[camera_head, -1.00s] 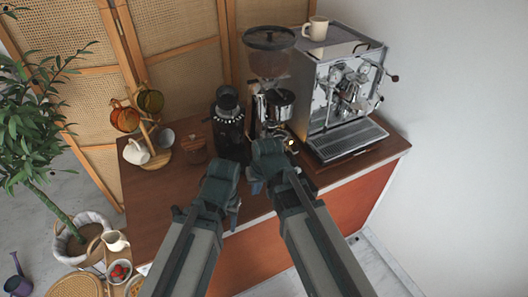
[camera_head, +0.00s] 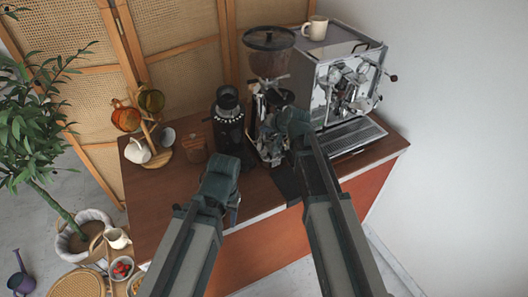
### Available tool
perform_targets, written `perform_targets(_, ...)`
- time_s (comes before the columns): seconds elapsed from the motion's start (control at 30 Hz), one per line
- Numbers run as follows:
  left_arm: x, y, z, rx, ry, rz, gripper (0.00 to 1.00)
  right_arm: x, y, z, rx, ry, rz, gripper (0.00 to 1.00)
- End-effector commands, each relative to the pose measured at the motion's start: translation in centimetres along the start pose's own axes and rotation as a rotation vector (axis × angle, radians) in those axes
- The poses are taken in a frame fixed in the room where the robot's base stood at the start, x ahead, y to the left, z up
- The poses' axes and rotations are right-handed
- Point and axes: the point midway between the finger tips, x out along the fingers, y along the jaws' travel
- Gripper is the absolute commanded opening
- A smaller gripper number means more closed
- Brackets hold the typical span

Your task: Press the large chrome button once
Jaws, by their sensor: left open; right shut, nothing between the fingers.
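The tall coffee grinder (camera_head: 270,62) with a clear hopper stands at the back of the wooden counter. I cannot pick out the large chrome button; the grinder's lower front is hidden behind my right gripper. My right gripper (camera_head: 271,151) is shut and empty, in front of the grinder's lower body; I cannot tell whether it touches it. My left gripper (camera_head: 233,213) is open and empty, over the front of the counter, lower left of the right one. A chrome espresso machine (camera_head: 340,88) stands to the right of the grinder.
A black cylindrical device (camera_head: 228,122) stands close left of the grinder. A dark mat (camera_head: 287,183) lies near the front edge. The counter's left front (camera_head: 150,215) is clear.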

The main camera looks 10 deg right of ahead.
Motion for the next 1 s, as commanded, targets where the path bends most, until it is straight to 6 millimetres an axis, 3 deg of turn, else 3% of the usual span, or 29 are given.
perform_targets(0.37,1.4,0.1,-0.1,0.000,0.000,0.000,0.50,1.0,0.7,0.8,-0.002,-0.001,0.001,0.00)
perform_targets(0.8,7.1,0.7,-0.4,-0.002,0.000,0.000,0.50,5.0,3.6,3.7,-0.002,-0.002,0.001,0.00)
perform_targets(1.0,8.7,0.8,-0.5,-0.002,0.000,0.000,0.50,6.1,4.5,4.5,-0.002,-0.002,0.001,0.00)
